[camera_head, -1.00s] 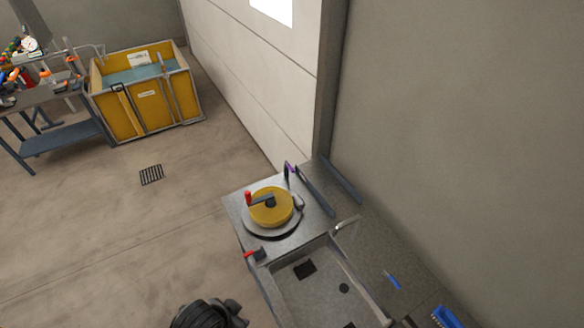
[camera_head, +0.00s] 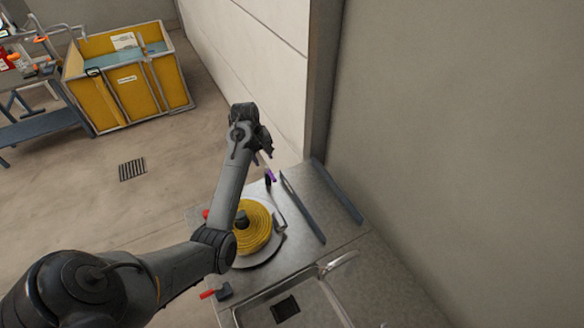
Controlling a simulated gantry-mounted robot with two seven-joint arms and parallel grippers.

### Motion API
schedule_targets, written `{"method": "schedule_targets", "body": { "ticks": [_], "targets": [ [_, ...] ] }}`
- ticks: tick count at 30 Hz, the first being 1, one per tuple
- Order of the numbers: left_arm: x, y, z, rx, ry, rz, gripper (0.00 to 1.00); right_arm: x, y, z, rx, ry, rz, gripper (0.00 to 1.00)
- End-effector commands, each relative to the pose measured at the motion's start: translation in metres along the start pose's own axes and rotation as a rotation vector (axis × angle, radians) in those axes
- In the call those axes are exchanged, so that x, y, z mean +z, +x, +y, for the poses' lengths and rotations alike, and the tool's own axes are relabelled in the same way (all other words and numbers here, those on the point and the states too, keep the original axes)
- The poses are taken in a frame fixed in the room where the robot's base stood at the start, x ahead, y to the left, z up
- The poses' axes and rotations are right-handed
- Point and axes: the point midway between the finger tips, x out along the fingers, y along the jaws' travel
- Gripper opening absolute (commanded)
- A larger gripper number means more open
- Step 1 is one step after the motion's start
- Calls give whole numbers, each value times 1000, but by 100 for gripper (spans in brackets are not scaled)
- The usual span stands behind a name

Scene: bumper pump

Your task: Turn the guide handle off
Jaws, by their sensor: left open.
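A small purple-topped handle (camera_head: 270,175) stands on the metal counter at the far side of a round yellow reel (camera_head: 260,230). My left gripper (camera_head: 264,153) is just above and beside the purple handle, pointing down toward it. It is open, and I cannot tell whether it touches the handle. My left forearm covers the left part of the reel and most of its crank; only a bit of the crank's red knob (camera_head: 206,213) shows. My right gripper is not in view.
A red lever (camera_head: 207,294) sits at the counter's front left edge. Dark rails (camera_head: 303,207) stand right of the reel, near the wall. A sink basin (camera_head: 270,312) is in front. A yellow bin (camera_head: 125,90) and a workbench (camera_head: 40,128) stand at the far left.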

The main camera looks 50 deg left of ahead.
Motion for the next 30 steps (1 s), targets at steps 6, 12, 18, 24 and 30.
{"method": "schedule_targets", "body": {
  "ticks": [6,12,18,24,30],
  "targets": [
    [-3,16,1,9,-31,-20,43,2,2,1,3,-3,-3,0],
    [-2,46,1,8,-30,-20,43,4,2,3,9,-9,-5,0],
    [-1,78,2,8,-27,-20,43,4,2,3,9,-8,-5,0],
    [-1,100,2,8,-27,-18,43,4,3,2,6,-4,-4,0],
    [-1,108,2,10,-27,-16,43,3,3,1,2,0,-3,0]
  ]
}}
